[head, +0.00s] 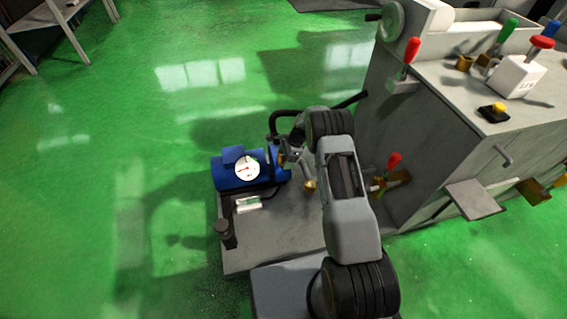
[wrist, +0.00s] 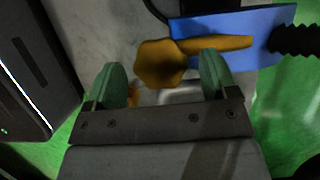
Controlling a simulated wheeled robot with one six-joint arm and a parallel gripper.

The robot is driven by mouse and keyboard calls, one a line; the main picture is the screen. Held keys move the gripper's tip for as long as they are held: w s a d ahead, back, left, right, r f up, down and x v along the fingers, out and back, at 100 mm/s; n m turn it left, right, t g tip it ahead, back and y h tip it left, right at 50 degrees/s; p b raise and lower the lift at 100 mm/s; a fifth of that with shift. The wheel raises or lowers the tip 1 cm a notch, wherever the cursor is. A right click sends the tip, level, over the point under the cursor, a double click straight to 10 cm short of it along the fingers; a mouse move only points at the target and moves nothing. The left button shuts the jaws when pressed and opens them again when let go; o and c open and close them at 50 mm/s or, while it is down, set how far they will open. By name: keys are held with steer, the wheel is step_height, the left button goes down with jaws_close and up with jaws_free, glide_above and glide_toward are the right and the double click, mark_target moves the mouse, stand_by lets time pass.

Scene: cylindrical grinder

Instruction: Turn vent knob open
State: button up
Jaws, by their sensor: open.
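A brass-yellow knob (wrist: 160,63) with a flat-sided head and a tapered stem shows in the wrist view, just beyond my fingertips. I take it for the vent knob. Its stem runs right across a blue plate (wrist: 262,28). My gripper (wrist: 163,80) is open, with one green finger to the left of the knob head and one to its right. The right finger overlaps the stem in the picture; I cannot tell if it touches. In the head view my arm partly hides the brass fittings beside the blue pump (head: 232,178), so the knob is not clear there.
A round white gauge (head: 246,168) sits by the pump on a grey base plate (head: 285,240). The grinder cabinet (head: 430,150) stands close on the right, with a red-handled lever (head: 394,161) low beside my arm. Green floor (head: 130,130) is clear on the left.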

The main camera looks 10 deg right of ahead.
steer(key=shift+x, duration=0.9)
steer(key=shift+c, duration=0.2)
steer(key=c, duration=0.9)
